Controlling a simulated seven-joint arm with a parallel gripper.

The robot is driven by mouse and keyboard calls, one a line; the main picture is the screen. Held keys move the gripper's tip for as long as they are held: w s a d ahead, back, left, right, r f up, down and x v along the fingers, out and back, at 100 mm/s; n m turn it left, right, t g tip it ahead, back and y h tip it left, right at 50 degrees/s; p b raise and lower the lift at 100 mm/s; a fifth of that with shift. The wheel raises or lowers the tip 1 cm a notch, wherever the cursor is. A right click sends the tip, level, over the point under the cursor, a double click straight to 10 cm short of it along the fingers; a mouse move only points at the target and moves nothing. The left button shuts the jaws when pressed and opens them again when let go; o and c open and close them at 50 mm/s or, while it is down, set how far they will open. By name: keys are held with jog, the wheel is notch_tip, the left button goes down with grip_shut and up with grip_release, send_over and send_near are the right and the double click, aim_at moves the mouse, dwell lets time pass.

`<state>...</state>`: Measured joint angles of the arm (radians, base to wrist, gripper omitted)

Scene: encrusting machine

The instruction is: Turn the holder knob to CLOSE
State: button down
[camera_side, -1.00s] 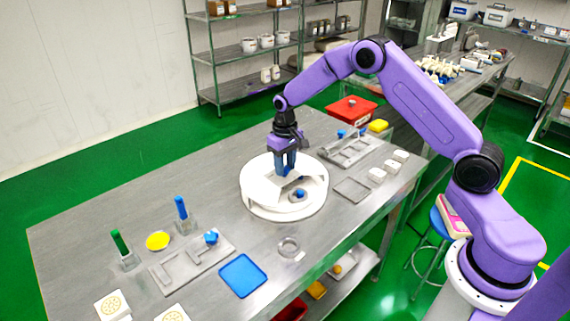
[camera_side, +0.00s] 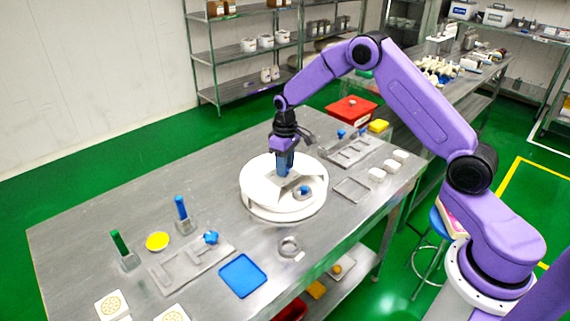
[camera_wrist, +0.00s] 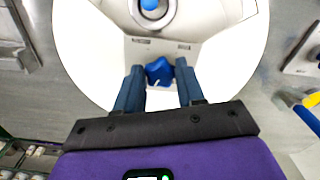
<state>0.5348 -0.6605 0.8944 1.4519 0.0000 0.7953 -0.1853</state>
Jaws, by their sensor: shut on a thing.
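The white round machine (camera_side: 258,203) stands on the steel table. In the wrist view, a blue knob (camera_wrist: 160,72) sits on its white top between my fingers, in front of two small grey labels whose words are too small to read. My gripper (camera_side: 285,172) points down over the machine, and its blue fingers also show in the wrist view (camera_wrist: 158,85). It is shut on this knob, which the fingers hide in the side view. A second blue knob (camera_side: 304,190) sits on a silver round part at the machine's front and is untouched.
Behind the machine are a grey fixture tray (camera_side: 352,150) and white blocks (camera_side: 377,175). In front lie a blue tray (camera_side: 243,275), a metal ring (camera_side: 289,246) and another grey fixture (camera_side: 190,265).

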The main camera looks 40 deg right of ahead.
jog(key=shift+w+d+n, duration=0.1)
jog(key=shift+n, duration=3.5)
jog(key=shift+w+n, duration=0.1)
jog(key=shift+n, duration=3.5)
jog(key=c, duration=0.7)
grip_release()
notch_tip(320, 180, up, 18)
jog(key=shift+f, duration=0.25)
